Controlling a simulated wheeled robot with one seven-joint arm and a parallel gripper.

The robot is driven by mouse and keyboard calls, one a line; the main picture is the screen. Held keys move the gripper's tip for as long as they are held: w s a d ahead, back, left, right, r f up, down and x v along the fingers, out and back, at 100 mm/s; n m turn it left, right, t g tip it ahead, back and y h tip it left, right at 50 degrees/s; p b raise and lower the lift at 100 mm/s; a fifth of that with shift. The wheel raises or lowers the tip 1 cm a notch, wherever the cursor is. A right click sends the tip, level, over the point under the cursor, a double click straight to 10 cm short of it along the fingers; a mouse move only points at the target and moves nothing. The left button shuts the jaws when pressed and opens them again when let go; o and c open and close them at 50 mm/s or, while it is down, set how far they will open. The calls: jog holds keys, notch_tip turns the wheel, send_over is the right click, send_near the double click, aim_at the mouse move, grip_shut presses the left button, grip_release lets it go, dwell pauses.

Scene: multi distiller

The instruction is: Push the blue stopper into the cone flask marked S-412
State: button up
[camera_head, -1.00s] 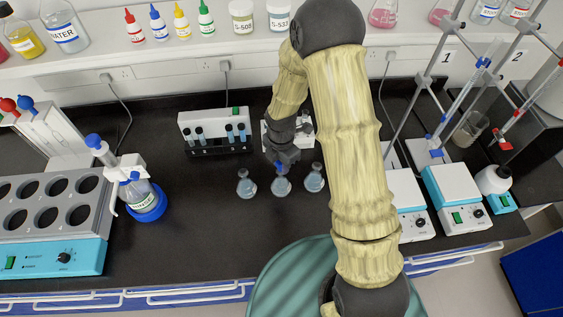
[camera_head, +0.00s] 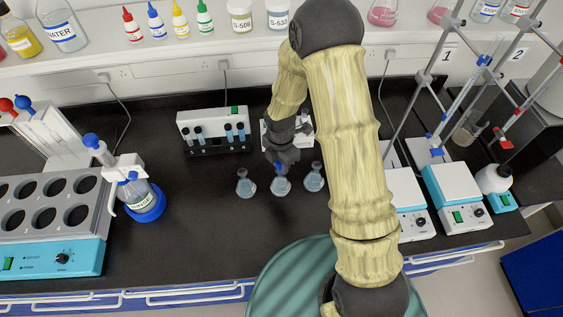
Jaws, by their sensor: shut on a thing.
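My gripper (camera_head: 281,164) is shut on the blue stopper (camera_head: 279,167), directly above the middle of three small cone flasks. The stopper shows as a small blue spot at or just over the mouth of the middle flask (camera_head: 281,186); I cannot tell how far it sits in the neck. The left flask (camera_head: 245,187) and the right flask (camera_head: 313,181) stand upright close on either side. The flask labels are too small to read, so I cannot tell which is S-412.
A white rack with small tubes (camera_head: 213,130) stands behind and left of the flasks. Hotplates (camera_head: 452,190) and clamp stands are at the right. The bench in front of the flasks is clear.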

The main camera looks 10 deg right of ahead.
jog(key=shift+s+f, duration=0.1)
jog(key=o, duration=1)
jog(key=shift+s, duration=0.1)
jog(key=shift+r, duration=0.65)
notch_tip(320, 180, up, 16)
jog(key=b, duration=0.2)
jog(key=shift+r, duration=0.1)
